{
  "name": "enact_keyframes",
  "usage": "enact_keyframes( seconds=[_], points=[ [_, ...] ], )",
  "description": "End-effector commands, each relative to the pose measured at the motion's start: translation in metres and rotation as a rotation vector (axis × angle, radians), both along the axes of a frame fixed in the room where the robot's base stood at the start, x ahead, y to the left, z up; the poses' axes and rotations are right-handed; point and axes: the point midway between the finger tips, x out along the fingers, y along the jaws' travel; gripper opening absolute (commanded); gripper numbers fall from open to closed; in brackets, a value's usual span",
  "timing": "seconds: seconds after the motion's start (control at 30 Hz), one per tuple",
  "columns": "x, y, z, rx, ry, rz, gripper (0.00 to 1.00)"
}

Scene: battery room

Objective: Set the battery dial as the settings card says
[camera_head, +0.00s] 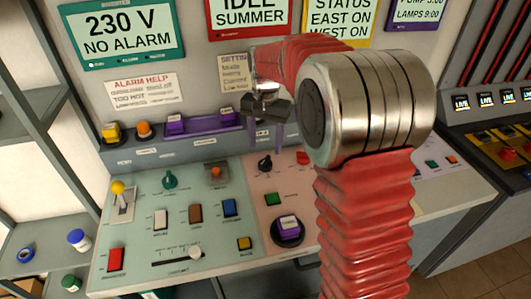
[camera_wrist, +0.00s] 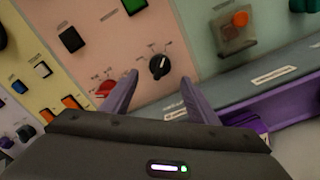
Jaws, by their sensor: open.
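The settings card (camera_head: 236,72) hangs on the wall in the head view. My arm covers its right side, and its values cannot be read. A black dial (camera_head: 265,163) with a white pointer mark sits on the pink panel. In the wrist view this black dial (camera_wrist: 158,67) lies just ahead of my fingertips, between their lines. A red dial (camera_wrist: 106,89) is left of it, partly behind my left finger; it also shows in the head view (camera_head: 302,158). The labels are too small to tell which is the battery dial. My gripper (camera_head: 267,138) is open and empty above the panel.
A teal knob (camera_head: 169,180), a yellow-topped lever (camera_head: 118,188) and several buttons are on the green panel. A purple button (camera_head: 289,223) stands on the pink panel. A purple tray (camera_head: 203,127) with purple blocks is on the ledge behind. An orange button (camera_wrist: 240,18) is nearby.

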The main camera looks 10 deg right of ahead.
Motion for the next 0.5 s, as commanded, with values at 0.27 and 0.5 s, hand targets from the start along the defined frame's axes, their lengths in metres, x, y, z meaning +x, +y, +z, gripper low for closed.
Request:
enact_keyframes(
  seconds=[0.27,0.5],
  points=[
    [0.001,0.0,0.048,0.001,-0.003,0.0,0.54],
    [0.0,0.0,0.067,0.0,0.0,0.0,0.54]
  ],
)
